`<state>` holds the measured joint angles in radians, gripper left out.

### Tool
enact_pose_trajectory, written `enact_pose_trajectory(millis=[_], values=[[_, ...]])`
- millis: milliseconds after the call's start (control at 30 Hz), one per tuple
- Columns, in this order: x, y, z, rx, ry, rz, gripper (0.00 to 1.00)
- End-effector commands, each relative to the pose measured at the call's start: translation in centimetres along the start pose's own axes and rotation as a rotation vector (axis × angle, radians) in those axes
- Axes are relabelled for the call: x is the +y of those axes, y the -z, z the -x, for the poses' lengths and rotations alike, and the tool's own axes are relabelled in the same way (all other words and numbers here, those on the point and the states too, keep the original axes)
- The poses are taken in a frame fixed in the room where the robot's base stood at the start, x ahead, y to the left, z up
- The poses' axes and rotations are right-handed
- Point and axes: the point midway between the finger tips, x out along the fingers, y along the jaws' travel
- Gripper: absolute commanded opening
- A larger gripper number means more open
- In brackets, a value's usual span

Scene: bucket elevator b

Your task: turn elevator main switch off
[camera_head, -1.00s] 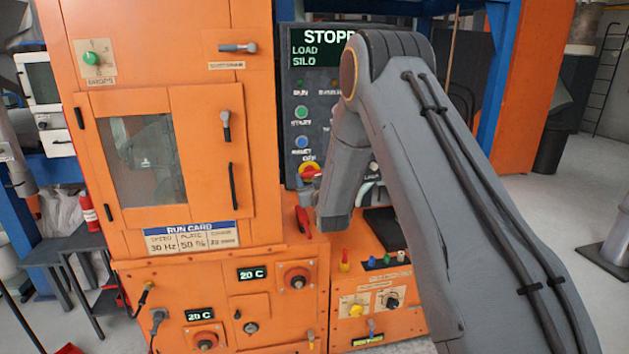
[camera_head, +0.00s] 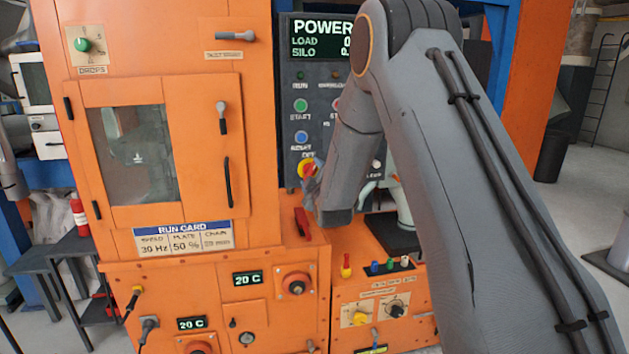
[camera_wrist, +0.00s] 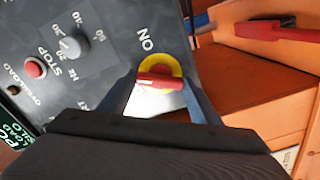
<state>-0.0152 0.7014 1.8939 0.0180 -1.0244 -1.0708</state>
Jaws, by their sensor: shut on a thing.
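The main switch is a red handle on a yellow round plate (camera_head: 308,168), low on the dark control panel (camera_head: 296,120), below an OFF label. In the wrist view the red handle (camera_wrist: 160,80) lies between my fingers, with an ON label beside the yellow plate. My gripper (camera_wrist: 158,88) is shut on this handle. In the head view my gripper (camera_head: 311,184) is small and partly hidden by my wrist. The panel's display (camera_head: 320,38) reads "POWER", with the rest of the line hidden behind my arm.
A red lever (camera_head: 302,224) stands just below the panel. The wrist view shows a grey knob (camera_wrist: 72,46) and a red STOP button (camera_wrist: 35,68) nearby. The orange cabinet (camera_head: 255,130) stands close on the left. Open floor lies at the right.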

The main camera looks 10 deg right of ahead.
Motion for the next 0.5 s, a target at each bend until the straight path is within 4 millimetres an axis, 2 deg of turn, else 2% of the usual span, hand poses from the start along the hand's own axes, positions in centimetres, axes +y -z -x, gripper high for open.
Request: enact_pose_trajectory(millis=[500], values=[[-0.05,-0.07,-0.04,0.000,-0.001,0.403,0.35]])
